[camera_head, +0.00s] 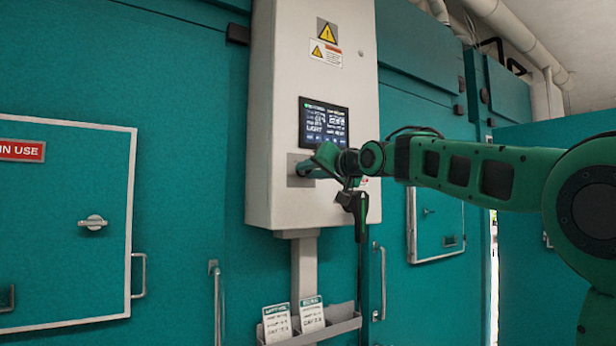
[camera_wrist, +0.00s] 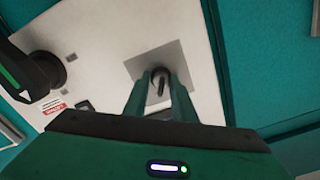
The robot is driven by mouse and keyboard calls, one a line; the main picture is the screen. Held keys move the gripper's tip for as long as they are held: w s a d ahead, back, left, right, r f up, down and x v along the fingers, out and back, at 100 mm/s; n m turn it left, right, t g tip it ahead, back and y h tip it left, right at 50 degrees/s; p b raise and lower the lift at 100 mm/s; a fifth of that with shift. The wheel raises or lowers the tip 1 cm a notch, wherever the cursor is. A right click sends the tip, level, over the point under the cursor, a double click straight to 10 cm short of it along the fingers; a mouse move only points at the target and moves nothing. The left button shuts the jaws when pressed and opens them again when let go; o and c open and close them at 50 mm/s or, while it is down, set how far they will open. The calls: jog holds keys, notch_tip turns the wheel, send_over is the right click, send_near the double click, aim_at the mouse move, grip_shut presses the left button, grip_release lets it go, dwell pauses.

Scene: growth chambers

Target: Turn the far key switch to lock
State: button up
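A key switch (camera_wrist: 160,81) with a dark round collar sits on a square grey metal plate (camera_wrist: 143,64) in the wrist view. The plate also shows on the left part of the white control cabinet in the head view (camera_head: 293,158). My gripper (camera_wrist: 160,77) is at the switch, with one finger on each side of the key. A gap shows between the fingers and the thin key, so the gripper looks open. In the head view my gripper (camera_head: 310,168) covers the key itself. I cannot read any lock marking.
The white cabinet (camera_head: 275,100) has a display (camera_head: 324,122) above my gripper. A dark handset-like part (camera_head: 354,202) hangs on its front below my wrist. A rack with cards (camera_head: 311,312) is underneath. Teal chamber doors flank the cabinet, the left one with a red sign (camera_head: 20,150).

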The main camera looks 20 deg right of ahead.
jog(key=shift+w, duration=0.1)
jog(key=shift+c, duration=0.7)
grip_shut()
jog(key=shift+n, duration=0.3)
jog(key=n, duration=0.5)
jog(key=shift+f, duration=0.1)
jog(key=n, duration=0.6)
jog(key=shift+n, duration=0.3)
